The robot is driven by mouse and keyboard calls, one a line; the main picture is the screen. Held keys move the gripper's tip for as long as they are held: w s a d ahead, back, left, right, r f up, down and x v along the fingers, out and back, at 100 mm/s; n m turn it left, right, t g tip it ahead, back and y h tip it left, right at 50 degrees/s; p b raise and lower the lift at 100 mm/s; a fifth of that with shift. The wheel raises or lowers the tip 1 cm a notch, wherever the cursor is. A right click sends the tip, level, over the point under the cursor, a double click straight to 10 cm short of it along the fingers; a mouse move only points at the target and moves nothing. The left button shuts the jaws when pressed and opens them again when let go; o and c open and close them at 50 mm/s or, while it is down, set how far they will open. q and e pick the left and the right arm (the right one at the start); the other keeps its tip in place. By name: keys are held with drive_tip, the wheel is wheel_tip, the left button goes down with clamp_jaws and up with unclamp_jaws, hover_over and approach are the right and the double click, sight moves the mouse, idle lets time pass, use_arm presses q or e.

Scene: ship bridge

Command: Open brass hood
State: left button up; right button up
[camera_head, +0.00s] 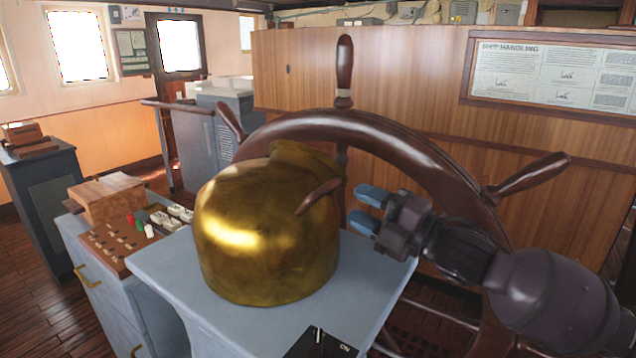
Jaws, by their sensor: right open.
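The brass hood (262,238) is a rounded, shiny dome. It sits on a grey-blue pedestal top (190,285) in the middle of the view and looks closed. A wooden handle (318,196) sticks out on its right side. My right gripper (364,208) comes in from the right. Its blue-tipped fingers are open and empty, a little to the right of the hood and its handle, apparently apart from them. My left gripper is not in view.
A large wooden ship's wheel (400,135) stands right behind the hood, its spokes reaching up and right. A control box (120,240) with switches is left of the pedestal. A wood-panelled wall (300,75) with a notice board (550,72) is behind.

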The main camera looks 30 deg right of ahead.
sight(317, 206)
drive_tip(key=shift+p+x, duration=0.35)
drive_tip(key=shift+x, duration=4.3)
clamp_jaws()
